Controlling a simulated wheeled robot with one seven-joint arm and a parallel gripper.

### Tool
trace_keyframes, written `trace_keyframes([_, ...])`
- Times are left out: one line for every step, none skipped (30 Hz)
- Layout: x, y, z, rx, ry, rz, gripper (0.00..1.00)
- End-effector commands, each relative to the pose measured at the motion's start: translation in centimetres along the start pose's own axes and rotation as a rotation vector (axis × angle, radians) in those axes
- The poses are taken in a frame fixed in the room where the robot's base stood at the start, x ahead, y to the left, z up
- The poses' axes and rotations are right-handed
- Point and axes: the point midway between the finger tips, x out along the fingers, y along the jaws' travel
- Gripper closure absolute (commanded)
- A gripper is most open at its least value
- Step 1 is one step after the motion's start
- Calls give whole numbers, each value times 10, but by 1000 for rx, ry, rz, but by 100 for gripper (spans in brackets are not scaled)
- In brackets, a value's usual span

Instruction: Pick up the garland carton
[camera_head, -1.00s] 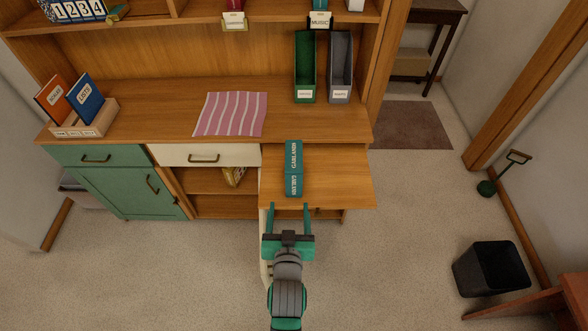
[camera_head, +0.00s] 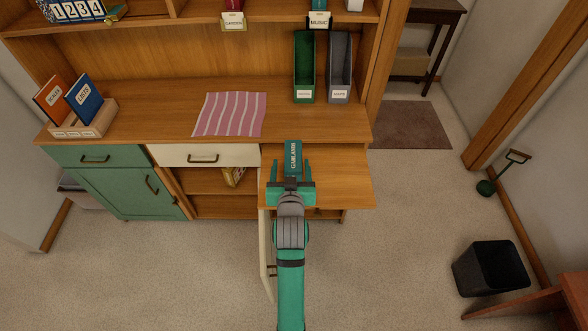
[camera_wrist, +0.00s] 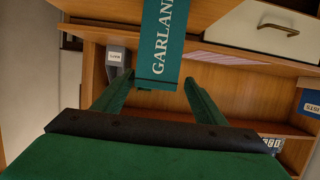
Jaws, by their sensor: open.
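The garland carton (camera_head: 293,156) is a teal box with white "GARLAND" lettering. In the wrist view the carton (camera_wrist: 161,42) comes down from the top edge, between the fingers and apart from both. My gripper (camera_head: 291,169) is open, its two green fingers on either side of the carton's near part. In the wrist view the gripper (camera_wrist: 153,92) is also open. The carton's lower front is hidden behind my gripper in the head view.
A pink striped cloth (camera_head: 230,114) lies on the counter. Green (camera_head: 304,70) and grey (camera_head: 340,70) file holders stand behind the shelf. An open cabinet door (camera_head: 265,255) hangs left of my arm. A black bin (camera_head: 490,270) stands on the floor at right.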

Motion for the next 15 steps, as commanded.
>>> trace_keyframes([5,2,0,0,-1,2,35])
trace_keyframes([8,3,1,0,-1,2,35])
trace_keyframes([14,4,1,0,-1,4,35])
trace_keyframes([18,6,1,0,-1,4,35])
trace_keyframes([23,7,1,0,0,5,35])
trace_keyframes([29,9,2,1,0,6,35])
trace_keyframes([33,9,2,1,0,7,35])
trace_keyframes([36,9,2,1,0,7,35])
trace_keyframes([41,9,2,1,-1,7,35])
trace_keyframes([43,9,2,1,-1,7,35])
trace_keyframes([46,9,2,1,0,7,35])
trace_keyframes([48,9,2,1,0,7,35])
trace_keyframes([49,9,2,1,0,7,35])
trace_keyframes([49,9,2,1,0,7,35])
trace_keyframes([50,9,2,1,0,6,35])
